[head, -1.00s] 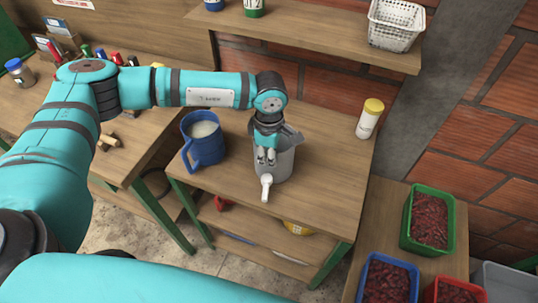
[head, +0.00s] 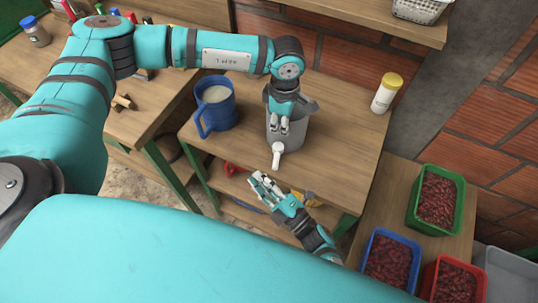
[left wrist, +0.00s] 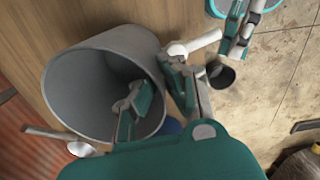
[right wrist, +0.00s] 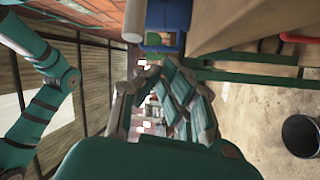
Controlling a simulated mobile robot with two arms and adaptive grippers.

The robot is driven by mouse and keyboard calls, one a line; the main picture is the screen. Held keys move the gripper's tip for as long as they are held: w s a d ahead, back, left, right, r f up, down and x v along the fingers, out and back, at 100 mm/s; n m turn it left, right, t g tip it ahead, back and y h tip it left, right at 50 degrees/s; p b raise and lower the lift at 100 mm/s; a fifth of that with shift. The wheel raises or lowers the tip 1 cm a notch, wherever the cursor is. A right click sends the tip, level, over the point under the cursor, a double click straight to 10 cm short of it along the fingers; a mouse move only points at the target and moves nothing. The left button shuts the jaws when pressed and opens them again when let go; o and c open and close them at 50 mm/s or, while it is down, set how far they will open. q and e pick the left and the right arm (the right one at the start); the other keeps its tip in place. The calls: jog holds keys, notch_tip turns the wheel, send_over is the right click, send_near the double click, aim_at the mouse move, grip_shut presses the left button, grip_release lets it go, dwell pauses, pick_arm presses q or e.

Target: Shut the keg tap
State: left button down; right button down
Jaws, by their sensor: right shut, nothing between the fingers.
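The keg (head: 298,132) is a grey round vessel, open at the top, at the front of the wooden table. Its white tap (head: 277,153) sticks out from the front, and also shows in the left wrist view (left wrist: 195,43). My left gripper (head: 278,127) is shut on the keg's rim, one finger inside and one outside, as the left wrist view (left wrist: 160,88) shows. My right gripper (head: 259,180) is shut and empty, just below and in front of the tap, apart from it.
A blue mug (head: 215,108) with pale liquid stands left of the keg. A yellow-capped shaker (head: 385,93) stands at the right. Green (head: 437,200), blue (head: 392,262) and red (head: 455,280) bins stand on the lower right table. A shelf (head: 350,15) hangs above.

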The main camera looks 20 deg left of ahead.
jog(key=s+a+r+n+g+y, duration=0.1)
jog(key=a+r+n+g+y, duration=0.2)
jog(key=a+r+n+g, duration=0.4)
jog(key=s+a+r+n+g+h, duration=0.35)
jog(key=s+r+n+g, duration=0.55)
jog(key=n, duration=0.8)
jog(key=n+t+h, duration=1.2)
jog(key=n+h, duration=0.7)
jog(key=n, duration=0.3)
send_near(277, 157)
jog(key=s+a+r, duration=0.3)
jog(key=a+r, duration=0.1)
jog(key=r, duration=0.1)
jog(key=x, duration=0.4)
jog(key=d+x, duration=0.1)
jog(key=x, duration=0.7)
jog(key=shift+d+r, duration=0.1)
jog(key=shift+d, duration=0.25)
jog(key=shift+w+d+f, duration=0.1)
jog(key=shift+d+f, duration=0.25)
jog(key=shift+f, duration=0.1)
